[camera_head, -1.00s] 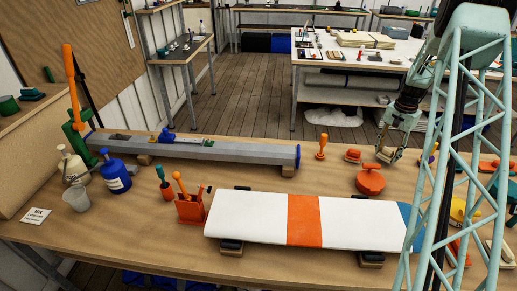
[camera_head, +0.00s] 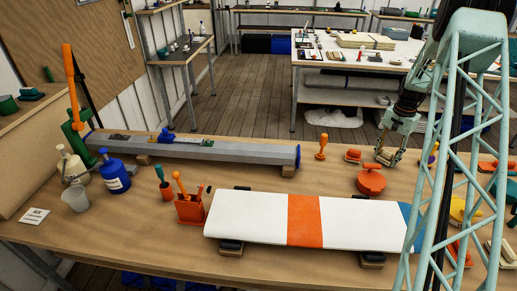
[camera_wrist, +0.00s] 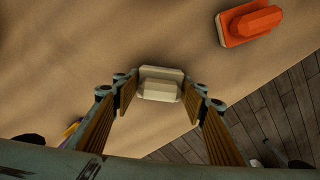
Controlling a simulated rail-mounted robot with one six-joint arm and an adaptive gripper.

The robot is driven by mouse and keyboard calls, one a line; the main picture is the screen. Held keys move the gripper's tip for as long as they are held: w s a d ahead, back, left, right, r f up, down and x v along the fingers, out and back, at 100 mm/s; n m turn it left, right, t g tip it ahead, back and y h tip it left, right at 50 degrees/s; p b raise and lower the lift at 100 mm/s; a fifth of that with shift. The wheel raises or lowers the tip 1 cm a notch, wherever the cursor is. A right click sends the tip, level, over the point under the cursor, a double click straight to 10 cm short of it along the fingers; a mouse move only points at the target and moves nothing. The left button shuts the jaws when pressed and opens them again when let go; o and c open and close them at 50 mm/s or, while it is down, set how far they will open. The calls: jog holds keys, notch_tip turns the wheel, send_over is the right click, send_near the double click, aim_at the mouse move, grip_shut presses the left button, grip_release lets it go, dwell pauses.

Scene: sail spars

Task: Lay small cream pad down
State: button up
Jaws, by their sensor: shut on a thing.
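The small cream pad (camera_wrist: 160,84) shows in the wrist view between the tips of my gripper's ribbed fingers, its raised grip toward me. My gripper (camera_wrist: 160,98) is shut on it, close above the wooden bench top (camera_wrist: 90,45). I cannot tell whether the pad touches the wood.
An orange pad (camera_wrist: 250,22) lies upper right in the wrist view. In the head view a round orange tool (camera_head: 371,181) stands just in front of my gripper. The striped board (camera_head: 255,218) rests nearer. Bare wood lies around the cream pad.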

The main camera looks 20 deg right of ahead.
jog(key=shift+f, duration=0.1)
jog(key=o, duration=0.9)
jog(key=shift+r, duration=6)
